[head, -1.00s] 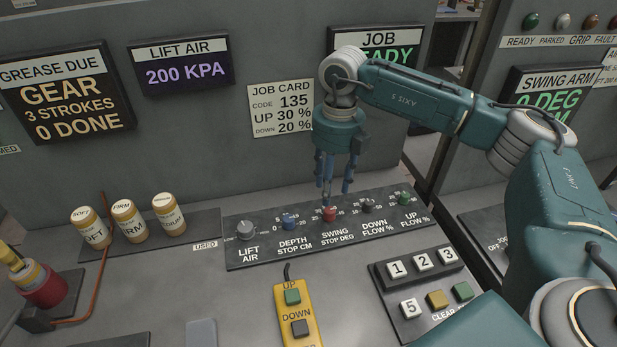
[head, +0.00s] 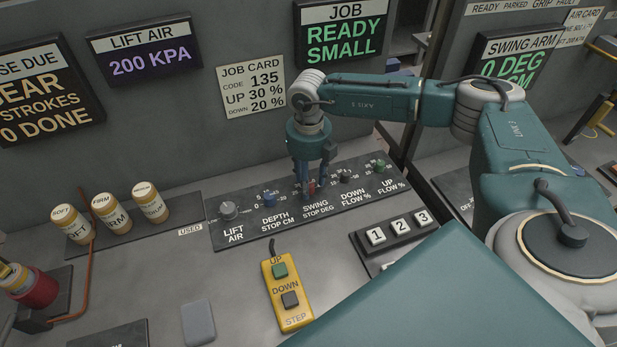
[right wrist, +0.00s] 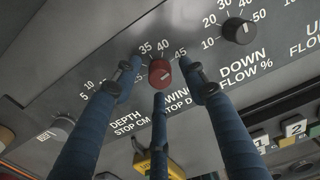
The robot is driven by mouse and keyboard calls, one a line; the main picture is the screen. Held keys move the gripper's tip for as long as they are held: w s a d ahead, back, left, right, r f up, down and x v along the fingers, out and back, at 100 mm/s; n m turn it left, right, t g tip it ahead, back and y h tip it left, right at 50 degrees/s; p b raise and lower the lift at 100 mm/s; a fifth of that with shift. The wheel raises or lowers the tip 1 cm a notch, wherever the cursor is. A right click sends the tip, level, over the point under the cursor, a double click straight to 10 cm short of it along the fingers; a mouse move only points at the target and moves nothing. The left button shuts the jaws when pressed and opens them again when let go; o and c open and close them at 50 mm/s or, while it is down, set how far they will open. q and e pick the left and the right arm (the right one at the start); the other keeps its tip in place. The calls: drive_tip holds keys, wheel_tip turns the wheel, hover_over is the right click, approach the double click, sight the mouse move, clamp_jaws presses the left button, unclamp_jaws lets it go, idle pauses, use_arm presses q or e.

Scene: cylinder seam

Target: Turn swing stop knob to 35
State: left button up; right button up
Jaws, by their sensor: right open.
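The red swing stop knob (head: 311,187) sits on the dark knob panel, above the SWING STOP DEG label. In the right wrist view the red knob (right wrist: 160,73) shows a pale mark on its face, with 35, 40 and 45 printed around it. I cannot tell exactly which number the mark points at. My right gripper (head: 310,188) points down at this knob and partly hides it in the head view. In the right wrist view its blue fingers are spread around the knob, open, with gaps visible beside it. My left gripper is not in view.
The blue depth stop knob (head: 269,198) and the black down flow knob (head: 345,176) stand close on either side. The green up flow knob (head: 378,166) is farther right. A yellow pendant (head: 287,291) and a number keypad (head: 375,237) lie in front. The job card (head: 252,87) hangs behind.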

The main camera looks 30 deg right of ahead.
drive_tip(key=shift+c, duration=0.3)
clamp_jaws()
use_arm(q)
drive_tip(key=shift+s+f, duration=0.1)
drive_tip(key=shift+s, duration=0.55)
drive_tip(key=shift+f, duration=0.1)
use_arm(e)
drive_tip(key=shift+f, duration=0.1)
